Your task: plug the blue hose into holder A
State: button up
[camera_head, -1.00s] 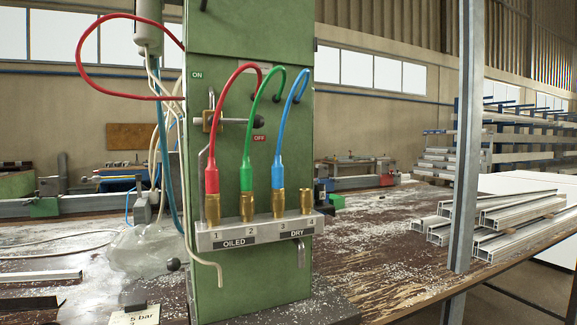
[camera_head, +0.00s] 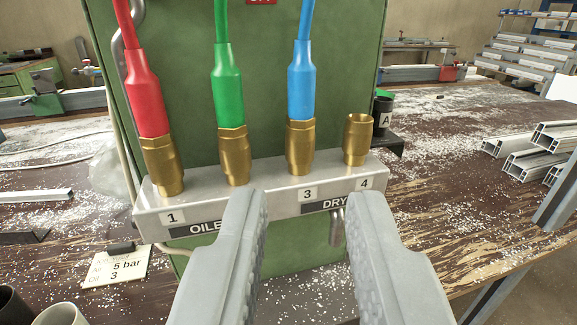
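The blue hose (camera_head: 301,85) stands upright with its end in the brass coupling (camera_head: 300,148) above the label 3 on the grey manifold block (camera_head: 270,196). Its upper part runs out of view at the top. Holder A (camera_head: 383,117) is a small dark cup with an "A" label and green at its rim, on a dark ledge at the right of the green column. My gripper (camera_head: 306,200) is open and empty, its two fingers apart in front of the block, below the blue hose. The fingers cover part of the block's front.
A red hose (camera_head: 146,100) and a green hose (camera_head: 228,90) stand in couplings left of the blue one. The coupling at label 4 (camera_head: 357,139) has no hose. A "5 bar" card (camera_head: 117,268) and cups (camera_head: 62,314) are at the lower left. Metal profiles (camera_head: 530,150) lie at right.

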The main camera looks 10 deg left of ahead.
aim_at(301, 94)
jog(key=x, duration=1.7)
jog(key=shift+w, duration=0.4)
grip_shut()
jog(key=shift+r, duration=2.05)
dwell(0.8)
jog(key=s+d, duration=0.4)
jog(key=s, duration=0.2)
jog(key=shift+s, duration=0.4)
dwell(1.3)
dwell(0.3)
